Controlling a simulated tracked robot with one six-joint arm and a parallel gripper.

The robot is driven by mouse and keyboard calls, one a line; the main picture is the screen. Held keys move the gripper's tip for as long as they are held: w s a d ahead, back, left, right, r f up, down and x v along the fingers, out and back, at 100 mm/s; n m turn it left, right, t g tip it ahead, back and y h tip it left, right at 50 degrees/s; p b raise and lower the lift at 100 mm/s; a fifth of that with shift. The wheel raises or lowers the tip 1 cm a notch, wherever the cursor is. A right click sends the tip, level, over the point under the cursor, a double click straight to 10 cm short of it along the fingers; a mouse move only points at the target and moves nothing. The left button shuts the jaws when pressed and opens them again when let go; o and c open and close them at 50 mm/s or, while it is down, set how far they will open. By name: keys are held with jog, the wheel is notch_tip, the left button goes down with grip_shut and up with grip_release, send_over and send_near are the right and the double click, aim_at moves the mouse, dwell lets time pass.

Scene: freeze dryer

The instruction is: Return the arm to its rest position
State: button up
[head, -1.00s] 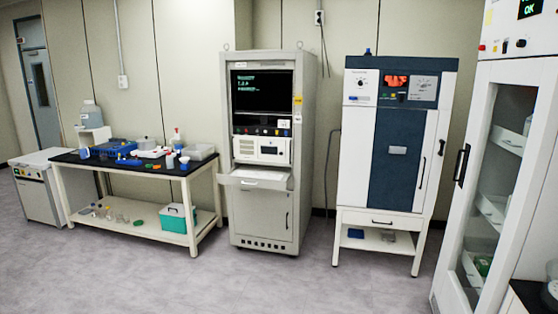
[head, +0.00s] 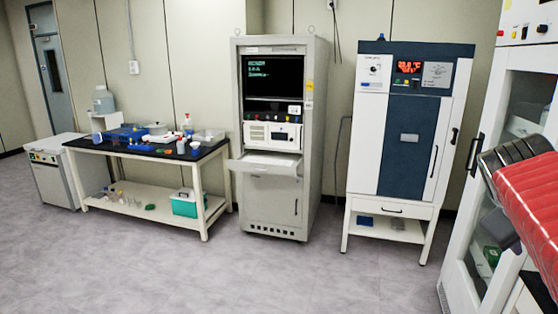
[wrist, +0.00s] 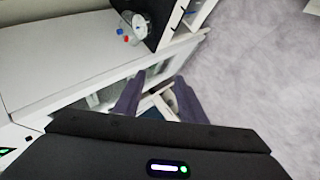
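My arm, with a red ribbed sleeve (head: 530,205) and a dark end part, reaches into the right edge of the head view, in front of the white glass-door cabinet (head: 462,262). My gripper (wrist: 159,76) shows in the wrist view as two purple-grey fingers standing apart, with nothing seen between them. Behind the fingers are white cabinet surfaces and the grey floor. The gripper's fingertips cannot be made out clearly in the head view.
A black-topped bench (head: 212,152) with lab items stands at left. A grey instrument rack (head: 265,200) with a pulled-out shelf is in the middle. A white and blue freeze dryer (head: 405,150) stands right of it. The floor (head: 250,275) in front is clear.

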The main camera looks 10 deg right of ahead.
jog(key=s+a+f+y, duration=0.1)
jog(key=a+f+y, duration=0.2)
jog(key=a, duration=0.8)
jog(key=s+a+f+t+y, duration=0.1)
jog(key=s+a+f+y, duration=0.1)
jog(key=a+f, duration=0.6)
jog(key=s+a+f+t+y, duration=0.1)
jog(key=a+f+y, duration=0.3)
jog(key=a, duration=1.2)
notch_tip(320, 180, down, 2)
jog(key=shift+s+f, duration=0.15)
jog(key=shift+s, duration=0.2)
jog(key=shift+c, duration=0.7)
